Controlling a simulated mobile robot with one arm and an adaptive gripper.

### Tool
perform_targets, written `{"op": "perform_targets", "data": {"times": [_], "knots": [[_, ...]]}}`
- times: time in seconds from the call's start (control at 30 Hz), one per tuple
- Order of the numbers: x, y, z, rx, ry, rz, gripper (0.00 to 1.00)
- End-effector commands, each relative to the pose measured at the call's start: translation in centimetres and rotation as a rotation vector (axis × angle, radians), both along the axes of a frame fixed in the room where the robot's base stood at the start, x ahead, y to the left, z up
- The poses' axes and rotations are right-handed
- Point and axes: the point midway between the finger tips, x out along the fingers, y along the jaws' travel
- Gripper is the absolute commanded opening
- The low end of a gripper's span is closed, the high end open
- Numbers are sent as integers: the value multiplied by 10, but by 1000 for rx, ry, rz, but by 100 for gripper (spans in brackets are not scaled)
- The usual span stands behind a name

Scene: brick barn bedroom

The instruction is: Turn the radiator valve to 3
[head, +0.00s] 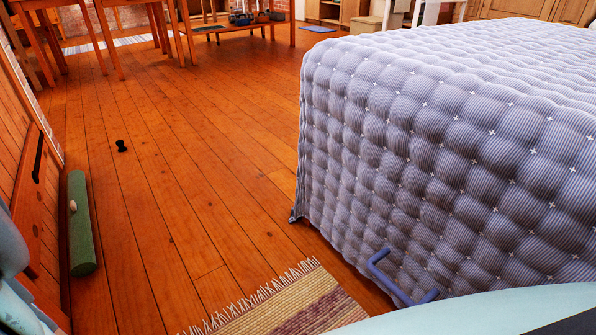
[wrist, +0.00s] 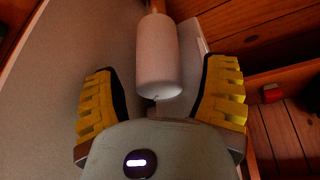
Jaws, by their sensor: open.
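The radiator valve (wrist: 157,55) is a plain white cylinder in the upper middle of the wrist view, with a narrow, wood-coloured piece at its top end. My gripper (wrist: 160,88) is open, its two yellow ribbed fingers standing to the left and right of the valve. There is a visible gap between each finger and the cylinder in the picture; I cannot tell the depth between them. No numbers are readable on the valve, so its setting cannot be told. A pale flat panel, perhaps the radiator (wrist: 50,70), fills the left. The head view shows neither valve nor gripper.
In the head view a quilted bed (head: 420,130) fills the right. A striped rug (head: 285,305) lies in front. A green roll (head: 80,225) lies at the left wall, and a small black object (head: 121,146) stands on the floor. The floor between is mostly clear.

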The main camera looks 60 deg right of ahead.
Motion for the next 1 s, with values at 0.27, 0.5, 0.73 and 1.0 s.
{"op": "perform_targets", "data": {"times": [0.27,0.5,0.73,1.0], "knots": [[3,-2,-7,2,-8,170,73],[2,-1,-8,0,-6,308,73],[2,-2,-7,0,-7,428,73],[-7,-25,51,-1,0,427,73]]}}
